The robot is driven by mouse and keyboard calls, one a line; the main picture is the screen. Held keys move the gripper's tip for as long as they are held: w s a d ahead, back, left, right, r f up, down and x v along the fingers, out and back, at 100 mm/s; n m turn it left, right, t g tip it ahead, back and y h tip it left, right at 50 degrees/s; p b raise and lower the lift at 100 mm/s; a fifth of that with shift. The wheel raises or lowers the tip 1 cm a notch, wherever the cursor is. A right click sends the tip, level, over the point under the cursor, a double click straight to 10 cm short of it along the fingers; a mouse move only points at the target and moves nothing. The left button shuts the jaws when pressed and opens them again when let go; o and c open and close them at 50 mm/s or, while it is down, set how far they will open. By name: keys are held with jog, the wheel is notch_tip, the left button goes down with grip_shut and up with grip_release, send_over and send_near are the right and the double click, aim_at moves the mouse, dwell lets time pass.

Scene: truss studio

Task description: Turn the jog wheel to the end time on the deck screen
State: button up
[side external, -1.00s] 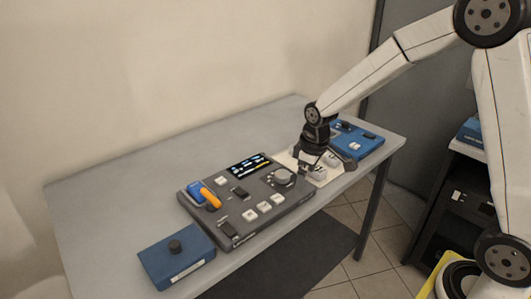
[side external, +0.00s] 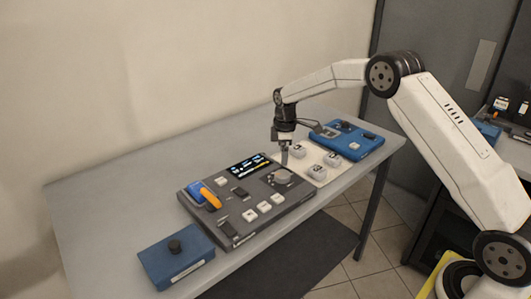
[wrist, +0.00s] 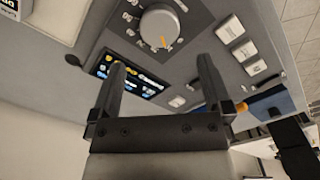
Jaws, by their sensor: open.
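The dark grey deck (side external: 258,226) lies on the table. Its round grey jog wheel (side external: 283,176) is at the deck's right end, and in the wrist view the wheel (wrist: 158,27) shows an orange mark pointing towards the bottom of the picture. The deck screen (side external: 249,165) is lit; in the wrist view the screen (wrist: 130,75) is partly hidden by a finger and its text is too small to read. My gripper (side external: 284,162) points down just above and behind the wheel, apart from it as far as I can see. In the wrist view my gripper (wrist: 160,70) is open and empty.
A white pad (side external: 319,174) with several pale blocks lies right of the deck. A blue box (side external: 345,139) stands behind it. Another blue box with a black knob (side external: 174,246) is at the front left. An orange-handled lever (side external: 210,198) rises from the deck. The table's left side is clear.

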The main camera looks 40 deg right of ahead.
aim_at(283, 173)
jog(key=shift+f, duration=0.1)
jog(key=shift+f, duration=3.8)
jog(key=shift+c, duration=0.2)
jog(key=c, duration=1.1)
